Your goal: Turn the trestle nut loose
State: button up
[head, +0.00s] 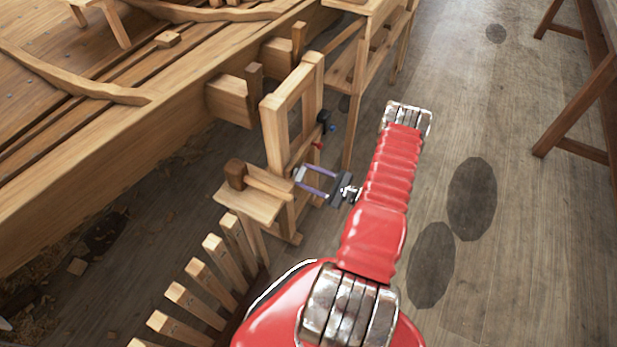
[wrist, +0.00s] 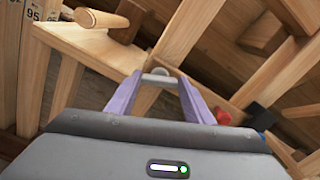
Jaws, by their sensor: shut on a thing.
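The trestle is a pale wooden frame (head: 268,135) standing upright beside the hull. My gripper (head: 301,176) reaches to its lower right side from the right, with two purple fingers. In the wrist view, the fingertips (wrist: 160,82) are closed on the two ends of a small pale grey bar, which looks like the trestle nut (wrist: 158,79). A rounded grey piece shows just behind the bar. The nut also shows as a whitish piece in the head view (head: 299,174). How far it is turned cannot be told.
A black knob (head: 324,117) with blue beside it and a small red part (head: 318,145) sit on the frame above my gripper. A wooden mallet-like piece (head: 236,175) lies on the ledge to the left. The hull (head: 120,130) fills the left; open floor (head: 520,240) lies right.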

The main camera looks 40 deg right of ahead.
jog(key=shift+c, duration=0.9)
jog(key=shift+m, duration=0.9)
jog(key=o, duration=1.1)
jog(key=shift+c, duration=0.2)
